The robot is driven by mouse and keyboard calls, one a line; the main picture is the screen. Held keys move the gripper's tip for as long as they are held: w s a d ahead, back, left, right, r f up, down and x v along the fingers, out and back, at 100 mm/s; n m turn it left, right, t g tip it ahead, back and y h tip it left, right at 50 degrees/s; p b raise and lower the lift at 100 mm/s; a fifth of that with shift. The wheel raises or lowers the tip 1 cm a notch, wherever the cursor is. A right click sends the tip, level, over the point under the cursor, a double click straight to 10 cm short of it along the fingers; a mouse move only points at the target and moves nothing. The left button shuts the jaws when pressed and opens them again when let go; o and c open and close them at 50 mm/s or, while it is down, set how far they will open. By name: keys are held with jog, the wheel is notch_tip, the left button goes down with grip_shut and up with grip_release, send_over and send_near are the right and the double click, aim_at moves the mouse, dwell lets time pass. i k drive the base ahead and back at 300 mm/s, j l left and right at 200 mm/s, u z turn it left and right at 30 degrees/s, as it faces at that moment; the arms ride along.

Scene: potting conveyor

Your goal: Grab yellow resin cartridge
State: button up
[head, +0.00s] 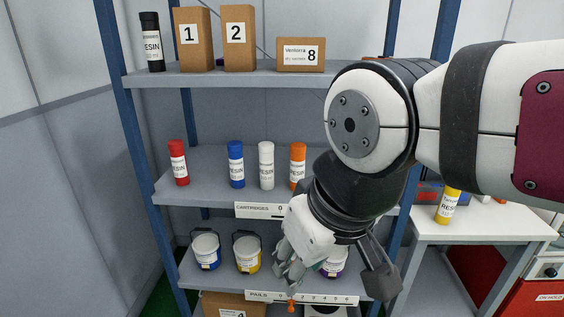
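The yellow resin cartridge (448,206) stands upright on a white table (480,226) at the right, behind my arm. My arm hides its upper part. My gripper (287,275) points down in front of the lower shelf, well to the left of the yellow cartridge and apart from it.
A blue-posted shelf rack holds red (178,163), blue (236,164), white (266,166) and orange (298,166) cartridges on its middle shelf. Pails (206,251) stand below; boxes (193,40) and a black cartridge (152,42) stand above. A red cabinet (530,300) is at lower right.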

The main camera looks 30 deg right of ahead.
aim_at(450, 196)
jog(key=z, duration=1.6)
jog(key=i+j+z, duration=0.1)
jog(key=i, duration=0.3)
jog(key=i+j+z, duration=0.1)
jog(key=i, duration=0.25)
jog(key=j, duration=0.1)
